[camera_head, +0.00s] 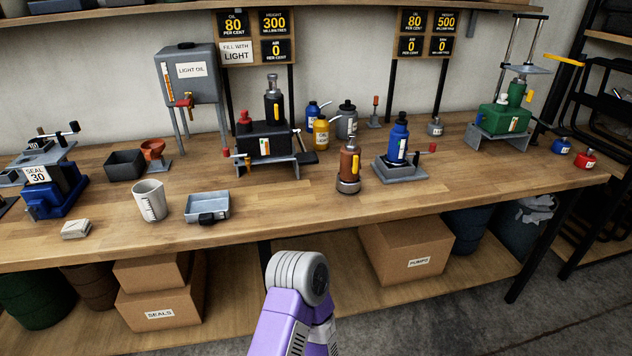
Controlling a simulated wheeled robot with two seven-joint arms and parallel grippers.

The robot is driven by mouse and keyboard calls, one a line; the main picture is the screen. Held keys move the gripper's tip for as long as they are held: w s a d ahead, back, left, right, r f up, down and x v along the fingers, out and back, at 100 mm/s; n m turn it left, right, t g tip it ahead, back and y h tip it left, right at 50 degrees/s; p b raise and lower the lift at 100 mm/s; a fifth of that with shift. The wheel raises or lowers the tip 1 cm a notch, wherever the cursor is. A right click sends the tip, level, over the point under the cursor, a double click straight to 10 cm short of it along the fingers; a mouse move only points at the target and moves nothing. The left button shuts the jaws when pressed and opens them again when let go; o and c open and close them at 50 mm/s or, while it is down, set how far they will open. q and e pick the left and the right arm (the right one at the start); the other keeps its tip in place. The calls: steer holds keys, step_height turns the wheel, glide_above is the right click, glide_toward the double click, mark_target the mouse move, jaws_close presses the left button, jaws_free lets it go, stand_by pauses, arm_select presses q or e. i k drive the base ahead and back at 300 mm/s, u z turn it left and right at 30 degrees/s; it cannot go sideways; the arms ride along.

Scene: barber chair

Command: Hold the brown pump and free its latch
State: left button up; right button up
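I cannot tell the latch's exact position at this size. Neither of my grippers shows in the head view. Only a purple and grey link of one of my arms shows at the bottom middle, in front of the bench and apart from the pump.
A blue pump on a grey stand (393,173) is close on the right. A black pump unit (266,144) is behind on the left. A grey tray (207,207) and a beaker (150,200) stand farther left.

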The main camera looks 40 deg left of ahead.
mark_target(354, 168)
steer(key=u, duration=1)
steer(key=i, duration=0.35)
